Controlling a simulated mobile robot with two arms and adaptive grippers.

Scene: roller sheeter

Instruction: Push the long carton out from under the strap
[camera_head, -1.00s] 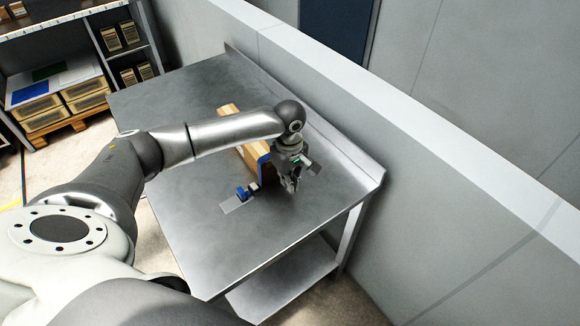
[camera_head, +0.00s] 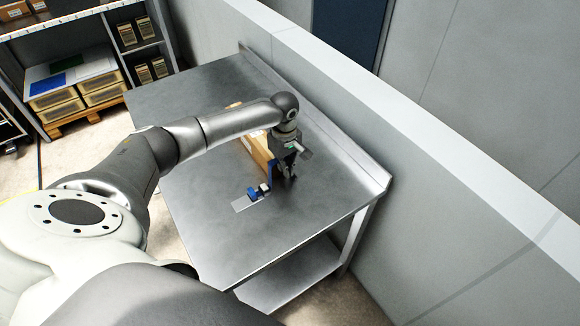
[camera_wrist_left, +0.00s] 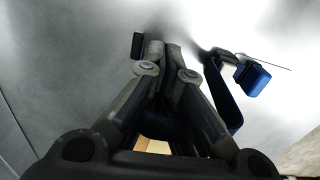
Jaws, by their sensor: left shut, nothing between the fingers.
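The long tan carton (camera_head: 256,152) lies on the steel table, partly hidden behind my left arm. The blue strap (camera_head: 271,172) stands at the carton's near end and also shows in the left wrist view (camera_wrist_left: 222,97). A blue buckle (camera_head: 252,194) sits on a small plate left of the strap; it shows in the wrist view too (camera_wrist_left: 253,79). My left gripper (camera_head: 289,177) points down, shut and empty, just right of the carton's near end. Its fingertips (camera_wrist_left: 165,50) are together in the wrist view, with a tan patch behind them. Whether it touches the carton is unclear.
The steel table (camera_head: 225,245) is bare at the front and left. A raised back edge (camera_head: 335,150) and a grey wall (camera_head: 440,190) run along its right side. A shelf with cartons (camera_head: 75,85) stands at the far left.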

